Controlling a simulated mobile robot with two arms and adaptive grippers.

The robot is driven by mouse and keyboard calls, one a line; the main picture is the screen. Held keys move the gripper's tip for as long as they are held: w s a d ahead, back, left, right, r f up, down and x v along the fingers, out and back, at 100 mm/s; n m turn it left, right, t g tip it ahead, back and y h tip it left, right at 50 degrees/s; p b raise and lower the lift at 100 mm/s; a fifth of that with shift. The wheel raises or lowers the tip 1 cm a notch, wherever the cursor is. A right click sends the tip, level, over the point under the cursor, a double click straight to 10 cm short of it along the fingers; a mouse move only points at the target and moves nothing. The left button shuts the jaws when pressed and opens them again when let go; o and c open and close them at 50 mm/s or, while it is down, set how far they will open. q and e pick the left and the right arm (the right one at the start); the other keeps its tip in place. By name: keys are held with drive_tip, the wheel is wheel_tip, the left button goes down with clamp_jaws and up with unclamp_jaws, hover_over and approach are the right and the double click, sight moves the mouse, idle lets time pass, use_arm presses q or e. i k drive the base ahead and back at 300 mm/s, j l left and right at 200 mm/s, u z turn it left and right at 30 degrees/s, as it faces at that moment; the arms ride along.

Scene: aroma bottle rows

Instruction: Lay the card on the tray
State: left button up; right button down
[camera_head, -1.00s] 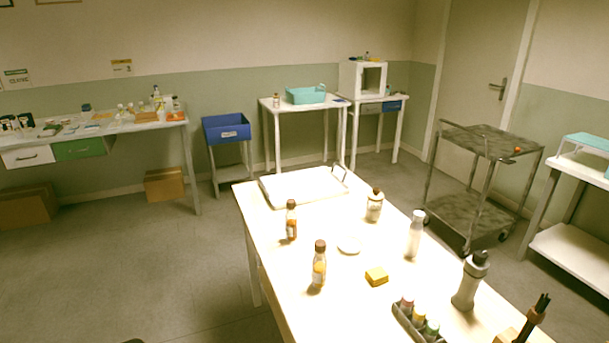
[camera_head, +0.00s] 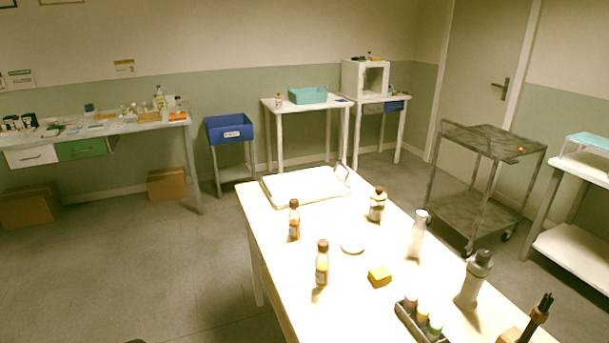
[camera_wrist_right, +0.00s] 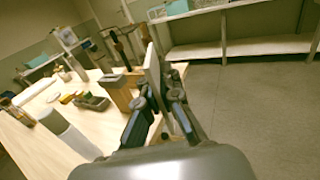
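The white tray (camera_head: 305,185) lies flat at the far end of the long pale table in the head view, and no card shows on it. In the right wrist view my right gripper (camera_wrist_right: 160,98) has its dark fingers close around a thin, pale, flat piece that looks like the card (camera_wrist_right: 153,68). It stands on edge between the fingers, seen nearly edge-on. The gripper is at the table's edge, away from the tray. Neither gripper shows in the head view.
The pale table (camera_head: 345,285) holds several bottles, including an amber one (camera_head: 294,222), a white round dish (camera_head: 352,244), a yellow block (camera_head: 379,276) and a dark rack of vials (camera_head: 422,318). A metal cart (camera_head: 490,142) stands right of the table. Floor on the left is open.

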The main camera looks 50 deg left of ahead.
sight(310, 193)
drive_tip(key=k+j+u, duration=0.15)
drive_tip(key=k+u, duration=0.3)
drive_tip(key=k, duration=0.2)
drive_tip(key=i+j+u, duration=0.3)
drive_tip(key=u, duration=0.15)
drive_tip(key=i+j+u, duration=0.45)
drive_tip(key=i+j, duration=0.2)
drive_tip(key=i, duration=0.25)
drive_tip(key=i+j, duration=0.25)
drive_tip(key=i, duration=0.2)
drive_tip(key=i+j, duration=0.2)
drive_tip(key=i, duration=0.25)
drive_tip(key=i+j, duration=0.2)
drive_tip(key=i, duration=0.25)
drive_tip(key=i+j, duration=0.25)
drive_tip(key=i, duration=0.7)
